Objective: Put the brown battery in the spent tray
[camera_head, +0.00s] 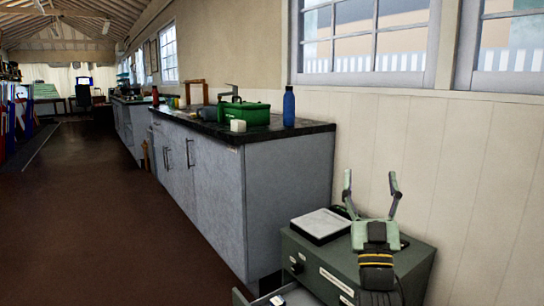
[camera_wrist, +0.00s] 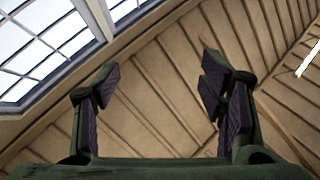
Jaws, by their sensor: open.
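My gripper (camera_head: 370,186) points upward above the grey-green cabinet (camera_head: 332,262) at the lower right of the head view. Its two fingers are spread wide with nothing between them. In the wrist view the open gripper (camera_wrist: 160,88) faces the ceiling and a window. A shallow tray-like thing (camera_head: 320,224) with a dark rim and a pale inside lies on the cabinet top, left of my gripper. I cannot tell whether it is the spent tray. I cannot make out a brown battery in either view.
A drawer (camera_head: 272,299) at the cabinet's lower left stands open, cut off by the frame; a small pale thing shows in it. A grey counter (camera_head: 287,195) behind holds a green toolbox (camera_head: 244,113), a blue bottle (camera_head: 289,107) and a white block (camera_head: 238,126). Left floor is clear.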

